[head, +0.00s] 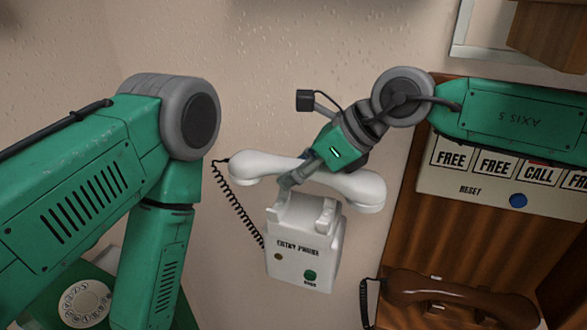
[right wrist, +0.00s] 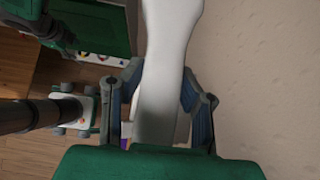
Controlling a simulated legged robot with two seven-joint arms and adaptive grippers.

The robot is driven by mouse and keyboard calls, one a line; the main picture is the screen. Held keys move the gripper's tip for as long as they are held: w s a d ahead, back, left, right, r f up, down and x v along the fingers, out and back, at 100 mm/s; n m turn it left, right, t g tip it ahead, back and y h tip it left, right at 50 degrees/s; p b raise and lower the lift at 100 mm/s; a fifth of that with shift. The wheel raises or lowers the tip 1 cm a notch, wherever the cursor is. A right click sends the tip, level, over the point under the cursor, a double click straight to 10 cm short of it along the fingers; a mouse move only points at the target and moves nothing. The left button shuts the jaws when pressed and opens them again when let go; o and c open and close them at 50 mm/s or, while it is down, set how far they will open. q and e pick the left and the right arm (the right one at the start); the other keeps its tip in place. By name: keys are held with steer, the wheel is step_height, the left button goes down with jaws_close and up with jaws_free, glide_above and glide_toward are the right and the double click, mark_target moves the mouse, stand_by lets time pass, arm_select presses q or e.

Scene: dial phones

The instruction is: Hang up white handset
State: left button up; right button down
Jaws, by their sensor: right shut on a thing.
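The white handset (head: 345,186) is in the head view, just above the white entry phone (head: 303,240) on the wall. It tilts a little, its right end lower, and a black coiled cord hangs from its left end. My right gripper (head: 294,179) is shut on the handset's middle. In the right wrist view the white handset (right wrist: 165,75) runs up between the two fingers of my right gripper (right wrist: 168,92). The phone's cradle prongs show below the handset, which appears apart from them. My left arm is in the head view, but its gripper is not visible.
A brown handset (head: 455,297) lies at lower right on a wooden panel (head: 400,235). A panel with FREE and CALL labels (head: 480,190) and a blue button sits above it. A green dial phone (head: 75,295) is at lower left.

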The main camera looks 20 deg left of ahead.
mark_target(285, 206)
steer(key=shift+f, duration=0.65)
step_height(285, 206, down, 2)
steer(key=shift+w+f, duration=0.15)
steer(key=shift+f, duration=0.1)
steer(key=shift+a+f, duration=0.1)
steer(key=shift+f, duration=0.45)
stand_by(0.7)
steer(key=shift+s+f, duration=0.2)
steer(key=shift+f, duration=0.3)
steer(key=c, duration=1.1)
jaws_free()
steer(key=shift+d, duration=0.2)
